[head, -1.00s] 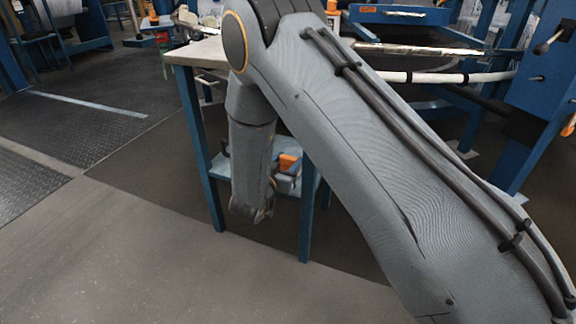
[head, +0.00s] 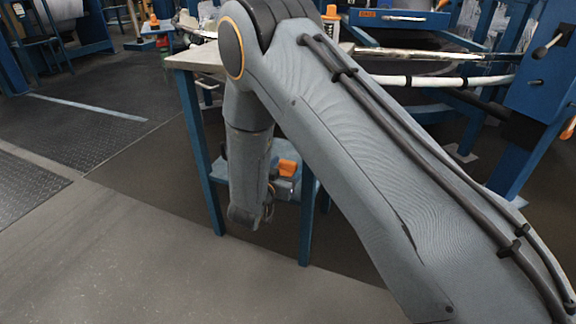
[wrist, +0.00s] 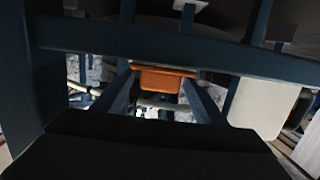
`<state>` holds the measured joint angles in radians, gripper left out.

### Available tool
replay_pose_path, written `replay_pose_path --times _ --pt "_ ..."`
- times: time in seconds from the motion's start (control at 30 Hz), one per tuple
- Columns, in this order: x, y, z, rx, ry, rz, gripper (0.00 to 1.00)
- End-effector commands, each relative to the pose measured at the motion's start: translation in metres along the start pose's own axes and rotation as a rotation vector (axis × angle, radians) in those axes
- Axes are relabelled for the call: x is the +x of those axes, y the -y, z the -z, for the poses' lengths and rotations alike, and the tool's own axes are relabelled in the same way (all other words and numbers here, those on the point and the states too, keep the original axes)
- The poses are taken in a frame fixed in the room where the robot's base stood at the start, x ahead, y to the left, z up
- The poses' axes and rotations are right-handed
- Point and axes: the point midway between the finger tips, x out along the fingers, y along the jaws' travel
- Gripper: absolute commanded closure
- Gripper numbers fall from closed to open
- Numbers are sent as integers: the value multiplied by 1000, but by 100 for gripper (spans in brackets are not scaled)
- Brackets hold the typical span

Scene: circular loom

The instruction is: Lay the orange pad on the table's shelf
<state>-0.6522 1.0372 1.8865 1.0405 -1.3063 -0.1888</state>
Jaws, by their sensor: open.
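The orange pad (head: 287,167) shows as a small orange block over the blue lower shelf (head: 283,189) of the table. In the wrist view an orange piece (wrist: 163,82) shows beyond my gripper, below a dark blue crossbar. My gripper (head: 270,192) is open, low by the shelf's front and to the left of the pad. It is mostly hidden behind my own forearm in the head view. The pad appears apart from it, though its exact contact with the shelf cannot be made out.
The table's pale top (head: 205,57) is above, with blue legs (head: 306,222) around the shelf. My arm covers much of the table. Blue loom frames (head: 535,120) and a white bar (head: 440,79) stand to the right. The floor at left is clear.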

Motion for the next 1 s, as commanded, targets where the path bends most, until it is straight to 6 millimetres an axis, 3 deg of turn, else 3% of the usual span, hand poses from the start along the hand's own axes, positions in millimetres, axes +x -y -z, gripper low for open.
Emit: replay_pose_path --times 0.4,0.7,0.87,1.0 --pt "-84 0 2 -2 0 3 35" --pt "-111 2 2 3 7 7 35" --pt "-114 22 15 41 103 73 35" --pt "-129 54 38 80 273 201 35"
